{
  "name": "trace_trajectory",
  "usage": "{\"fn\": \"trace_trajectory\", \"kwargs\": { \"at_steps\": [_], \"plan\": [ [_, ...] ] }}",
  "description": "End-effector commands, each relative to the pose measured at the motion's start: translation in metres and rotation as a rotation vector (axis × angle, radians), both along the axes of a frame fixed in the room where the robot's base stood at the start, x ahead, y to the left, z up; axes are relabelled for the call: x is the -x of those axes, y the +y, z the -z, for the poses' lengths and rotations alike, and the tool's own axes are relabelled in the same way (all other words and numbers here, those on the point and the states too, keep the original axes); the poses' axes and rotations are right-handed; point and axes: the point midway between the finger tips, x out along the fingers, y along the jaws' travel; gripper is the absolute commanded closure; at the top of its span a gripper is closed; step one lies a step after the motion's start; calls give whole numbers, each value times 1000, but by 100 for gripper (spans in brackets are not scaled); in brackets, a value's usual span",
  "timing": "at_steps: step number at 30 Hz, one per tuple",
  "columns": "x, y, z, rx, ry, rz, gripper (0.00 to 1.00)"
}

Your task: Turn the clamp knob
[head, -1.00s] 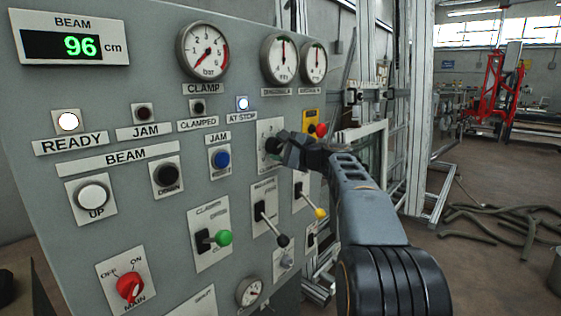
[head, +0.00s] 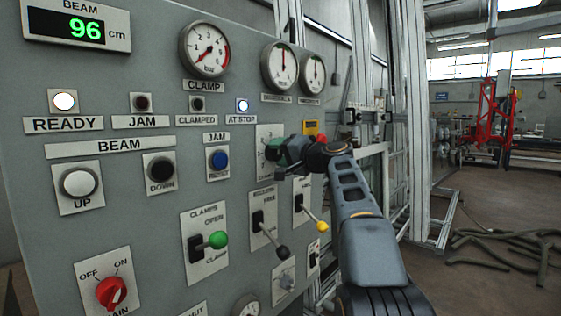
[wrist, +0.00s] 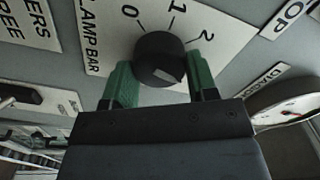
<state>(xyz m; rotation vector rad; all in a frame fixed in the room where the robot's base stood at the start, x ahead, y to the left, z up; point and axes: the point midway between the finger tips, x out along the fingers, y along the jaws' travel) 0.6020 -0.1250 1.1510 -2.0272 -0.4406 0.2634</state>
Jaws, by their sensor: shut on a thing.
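The clamp knob (wrist: 158,52) is a round black knob on a white plate (wrist: 105,42) marked CLAMP BAR, with 0, 1 and 2 around it. My gripper (wrist: 160,72) has its green fingers on the left and right sides of the knob, shut on it. A pale mark shows on the knob's lower right face; I cannot tell which number it is set to. In the head view my gripper (head: 273,151) is at the white knob plate (head: 264,136) and hides most of the knob.
The green-knobbed clamps lever (head: 217,240), a black-knobbed lever (head: 282,252) and a yellow-knobbed lever (head: 322,227) stick out below. A blue jam button (head: 219,159) is left of the gripper. The clamp gauge (head: 204,50) is above.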

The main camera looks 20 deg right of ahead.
Motion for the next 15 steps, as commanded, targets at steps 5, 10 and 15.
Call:
{"fn": "trace_trajectory", "kwargs": {
  "at_steps": [5, 10, 15],
  "plan": [
    [0, 0, 2, 110, -50, 0, 71],
    [0, 0, 1, 188, -87, 0, 71],
    [0, 0, 0, 237, -108, 0, 71]
  ]
}}
